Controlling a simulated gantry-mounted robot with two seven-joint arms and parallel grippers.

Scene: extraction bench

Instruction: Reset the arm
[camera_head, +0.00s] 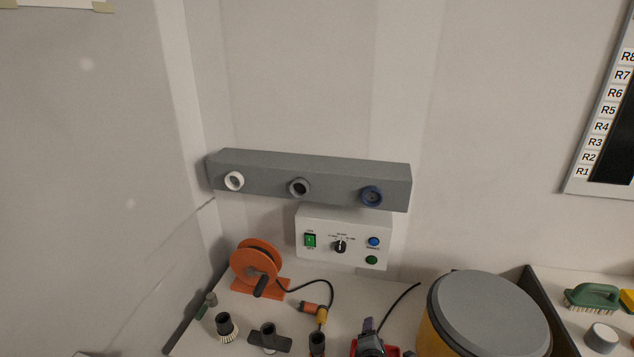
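Neither of my grippers and neither of my arms shows in the head view. The view takes in the wall, a grey bar (310,169) fixed to it and the back part of the bench (222,295).
An orange cable reel (254,262) stands at the left. Several dark fittings, including a brush-ended one (226,326), line the front. A large grey-lidded yellow drum (489,308) stands right. Beyond a dark divider are a green brush (592,294) and a grey cylinder (602,337).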

